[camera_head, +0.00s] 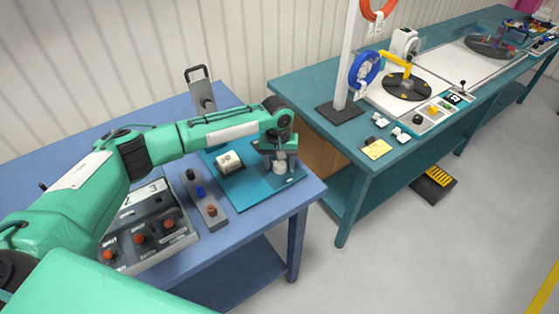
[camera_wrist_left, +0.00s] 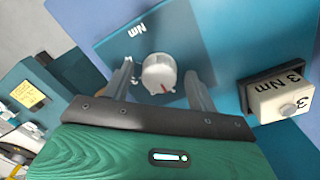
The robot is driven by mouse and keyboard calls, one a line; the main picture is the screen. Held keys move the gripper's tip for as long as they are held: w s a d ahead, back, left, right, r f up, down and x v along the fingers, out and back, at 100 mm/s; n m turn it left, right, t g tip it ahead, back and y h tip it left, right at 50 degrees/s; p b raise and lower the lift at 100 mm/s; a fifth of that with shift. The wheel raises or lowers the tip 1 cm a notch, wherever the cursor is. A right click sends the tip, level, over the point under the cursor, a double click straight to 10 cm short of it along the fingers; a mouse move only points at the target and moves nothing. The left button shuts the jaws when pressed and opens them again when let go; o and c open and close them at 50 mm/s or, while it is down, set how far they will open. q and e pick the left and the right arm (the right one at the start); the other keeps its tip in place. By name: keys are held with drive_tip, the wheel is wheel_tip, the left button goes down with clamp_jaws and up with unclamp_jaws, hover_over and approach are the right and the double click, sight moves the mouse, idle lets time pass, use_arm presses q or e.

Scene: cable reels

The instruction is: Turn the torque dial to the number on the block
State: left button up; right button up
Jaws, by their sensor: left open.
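The torque dial is a round white knob (camera_wrist_left: 158,70) with a red mark, set on a blue board labelled "Nm". In the wrist view the red mark is on the knob's lower side; no scale numbers can be read. My left gripper (camera_wrist_left: 159,78) is open, with one finger on each side of the knob; contact cannot be told. In the head view the left gripper (camera_head: 280,163) is over the dial (camera_head: 280,169) at the board's right part. The cream block (camera_wrist_left: 283,100) reads "3 Nm" and sits in a dark holder. It also shows in the head view (camera_head: 229,161).
The teal board (camera_head: 243,200) lies on the blue table (camera_head: 240,226). A control box (camera_head: 150,235) with orange knobs and a grey button strip (camera_head: 205,198) are to the left. A teal bench (camera_head: 385,160) with reels stands to the right, across a floor gap.

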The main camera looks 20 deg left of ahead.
use_arm(q)
drive_tip(key=c, duration=1)
use_arm(e)
drive_tip(key=shift+s, duration=0.3)
use_arm(q)
drive_tip(key=shift+r, duration=0.1)
